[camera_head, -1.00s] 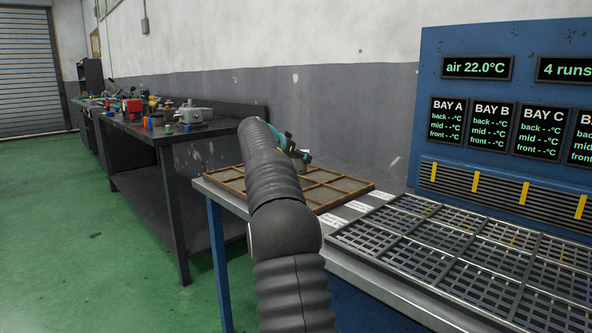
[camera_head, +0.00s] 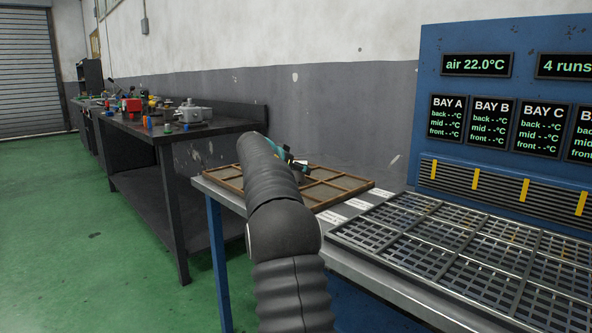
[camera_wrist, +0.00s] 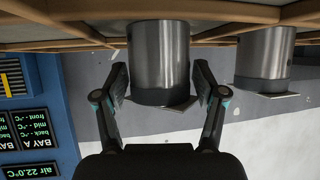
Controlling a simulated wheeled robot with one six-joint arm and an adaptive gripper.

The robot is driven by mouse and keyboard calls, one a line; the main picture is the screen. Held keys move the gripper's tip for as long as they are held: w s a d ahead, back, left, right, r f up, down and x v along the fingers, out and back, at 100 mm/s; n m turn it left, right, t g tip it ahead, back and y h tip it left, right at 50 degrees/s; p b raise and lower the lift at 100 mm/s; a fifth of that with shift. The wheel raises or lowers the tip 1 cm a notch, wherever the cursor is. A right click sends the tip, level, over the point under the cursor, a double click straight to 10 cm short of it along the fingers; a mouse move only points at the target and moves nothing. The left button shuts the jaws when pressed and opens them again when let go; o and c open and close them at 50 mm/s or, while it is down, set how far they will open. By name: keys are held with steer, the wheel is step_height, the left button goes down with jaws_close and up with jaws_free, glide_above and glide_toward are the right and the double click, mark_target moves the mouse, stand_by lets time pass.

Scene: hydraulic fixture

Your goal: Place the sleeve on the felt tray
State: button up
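A bright metal sleeve (camera_wrist: 158,52) with a dark band at one end stands at the tray in the wrist view, which is upside down. My gripper (camera_wrist: 162,82) has one finger on each side of this sleeve, with a visible gap at both sides, so it looks open around it. A second, similar sleeve (camera_wrist: 264,55) stands to the right, outside the fingers. In the head view my gripper (camera_head: 294,161) is low over the brown compartmented tray (camera_head: 341,194), partly hidden behind my arm. The sleeves are hardly visible there.
The tray lies at the left end of a metal bench, beside labelled strips and a dark slotted rack (camera_head: 440,250). A blue panel (camera_head: 480,100) with bay displays, all showing dashes, stands behind. A dark workbench (camera_head: 185,140) with small parts is at left.

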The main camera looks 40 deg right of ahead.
stand_by(0.3)
steer(key=shift+r+p, duration=0.3)
steer(key=b+v, duration=0.2)
steer(key=v, duration=1)
steer(key=s+a+f+n+t+y, duration=0.1)
steer(key=s+a+n+y, duration=0.1)
steer(key=s+a, duration=0.3)
steer(key=s+a+f+n+y, duration=0.1)
steer(key=s+a+n, duration=0.25)
steer(key=a, duration=0.35)
steer(key=s+a+f+n+y, duration=0.3)
steer(key=s+a+f, duration=0.3)
steer(key=s, duration=0.4)
steer(key=s+a+f+n+y, duration=0.3)
steer(key=s+a+f, duration=0.4)
steer(key=s+a, duration=0.2)
steer(key=s+a+f+n+t+y, duration=0.1)
steer(key=s+a+f+n+y, duration=0.1)
steer(key=s+a+f, duration=0.5)
steer(key=s+a+n, duration=0.1)
steer(key=s, duration=0.2)
steer(key=shift+s+f+y, duration=0.2)
steer(key=shift+s+y, duration=0.15)
steer(key=shift+y, duration=0.05)
steer(key=shift+a, duration=0.15)
steer(key=shift+r+p, duration=0.45)
steer(key=shift+p, duration=0.2)
